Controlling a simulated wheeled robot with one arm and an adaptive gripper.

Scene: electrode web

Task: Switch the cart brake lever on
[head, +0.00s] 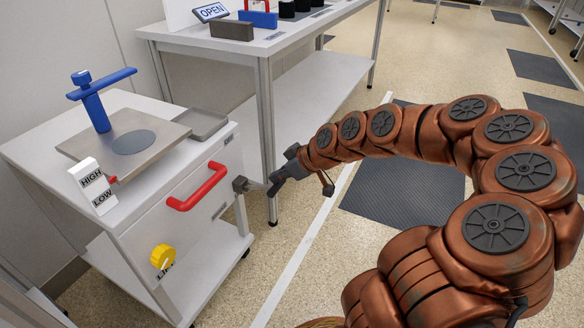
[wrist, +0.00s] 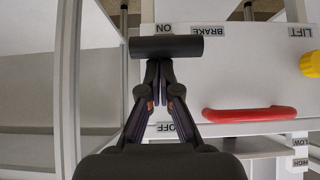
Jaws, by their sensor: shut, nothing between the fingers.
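The cart (head: 140,225) is a white wheeled cart at the left of the head view. Its brake lever (head: 240,184) is a dark grey handle at the cart's right front corner. In the wrist view the lever (wrist: 166,47) is a dark crosswise bar near the ON label (wrist: 163,28), with the OFF label (wrist: 175,127) at the other end. The labels look upside down there. My gripper (head: 271,188) is shut and empty. In the wrist view its fingertips (wrist: 159,66) are right at the bar's OFF-side edge; I cannot tell if they touch.
A red handle (head: 198,188) and a yellow LIFT knob (head: 162,257) are on the cart front. A blue T-shaped post (head: 97,105) stands on top near a HIGH/LOW block (head: 93,187). A white table (head: 265,45) stands close behind. Open floor lies to the right.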

